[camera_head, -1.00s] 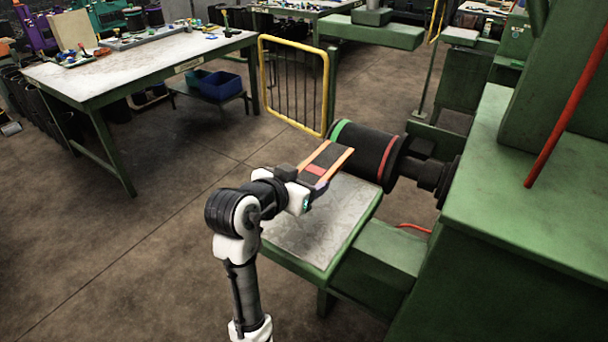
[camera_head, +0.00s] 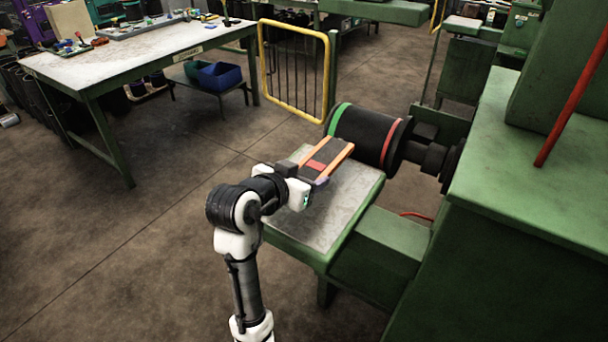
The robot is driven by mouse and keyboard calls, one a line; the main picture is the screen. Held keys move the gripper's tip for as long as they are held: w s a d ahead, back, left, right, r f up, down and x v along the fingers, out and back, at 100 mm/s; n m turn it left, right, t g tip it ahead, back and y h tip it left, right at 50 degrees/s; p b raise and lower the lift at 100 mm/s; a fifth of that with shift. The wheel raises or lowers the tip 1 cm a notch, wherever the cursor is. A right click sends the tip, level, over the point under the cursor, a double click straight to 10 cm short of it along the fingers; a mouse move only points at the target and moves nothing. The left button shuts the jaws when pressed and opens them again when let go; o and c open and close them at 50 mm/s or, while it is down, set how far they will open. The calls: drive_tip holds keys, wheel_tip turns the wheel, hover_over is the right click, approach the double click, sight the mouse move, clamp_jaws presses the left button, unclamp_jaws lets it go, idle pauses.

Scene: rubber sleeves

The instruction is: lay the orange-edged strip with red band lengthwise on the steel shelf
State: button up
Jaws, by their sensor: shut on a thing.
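My gripper (camera_head: 305,180) is shut on the strip's near end, and the strip points away to the upper right. The steel shelf (camera_head: 322,220) is a grey metal plate with a green rim, below the strip. The strip is over the far part of the shelf, close to the black drum; I cannot tell whether it touches the shelf. My wrist hides part of the shelf's left side.
A black drum (camera_head: 360,135) with a green and a red ring stands just behind the shelf. A green machine body (camera_head: 530,190) rises at the right. A yellow-framed barrier (camera_head: 297,70) is behind. A white-topped table (camera_head: 130,65) is at the back left, with open floor between.

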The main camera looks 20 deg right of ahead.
drive_tip(key=shift+s+a+f+b, duration=0.1)
drive_tip(key=shift+f+b, duration=1.45)
drive_tip(key=shift+f, duration=0.65)
drive_tip(key=o, duration=1.1)
